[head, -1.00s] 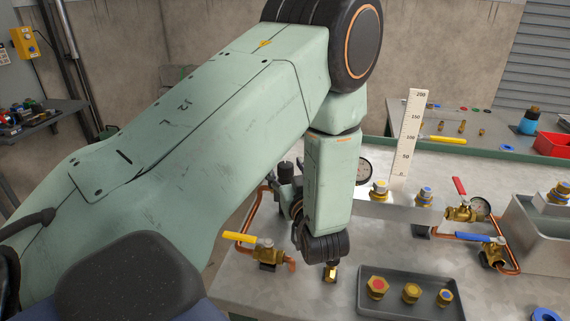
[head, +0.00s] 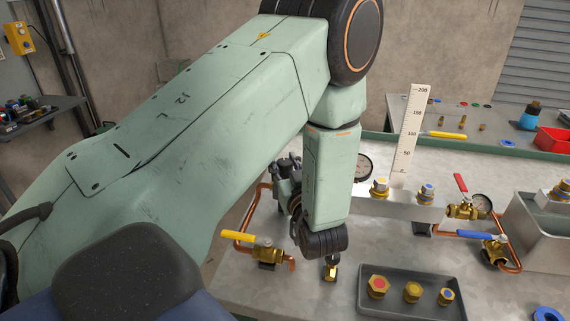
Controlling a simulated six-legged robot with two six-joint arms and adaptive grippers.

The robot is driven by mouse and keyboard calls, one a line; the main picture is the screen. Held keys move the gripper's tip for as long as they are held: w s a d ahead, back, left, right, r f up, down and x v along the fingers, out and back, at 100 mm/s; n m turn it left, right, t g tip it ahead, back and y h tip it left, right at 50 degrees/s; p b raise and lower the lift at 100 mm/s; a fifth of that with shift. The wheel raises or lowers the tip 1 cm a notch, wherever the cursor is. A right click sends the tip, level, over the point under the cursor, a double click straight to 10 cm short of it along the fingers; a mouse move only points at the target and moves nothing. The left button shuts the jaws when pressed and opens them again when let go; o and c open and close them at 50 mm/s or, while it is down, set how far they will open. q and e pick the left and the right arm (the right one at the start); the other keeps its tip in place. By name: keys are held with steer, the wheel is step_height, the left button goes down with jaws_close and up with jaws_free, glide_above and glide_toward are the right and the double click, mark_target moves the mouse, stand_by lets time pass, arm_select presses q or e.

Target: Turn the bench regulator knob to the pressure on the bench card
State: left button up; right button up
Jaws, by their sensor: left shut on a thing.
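My left arm comes in from the left and bends down over the bench. Its left gripper (head: 288,180) is at the dark regulator at the end of the copper pipe, left of my wrist. It is shut on what looks like the dark regulator knob; the wrist and fingers hide most of the grip. A round gauge (head: 363,167) shows partly behind the forearm; its needle is too small to read. A tall white scale strip (head: 411,125) marked 0 to 200 stands behind the bench block. I see no mark on it that I can read as a set pressure. My right gripper is out of view.
A yellow-handled valve (head: 262,250) is just left of my wrist. A small brass fitting (head: 331,271) stands below it. A grey tray (head: 387,305) with several brass fittings is in front. Red- and blue-handled valves (head: 480,237), copper pipe and a grey bin (head: 538,245) stand right.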

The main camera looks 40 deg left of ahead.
arm_select(q)
steer(key=shift+c, duration=1.3)
steer(key=shift+m+t+p, duration=0.3)
steer(key=shift+t, duration=0.1)
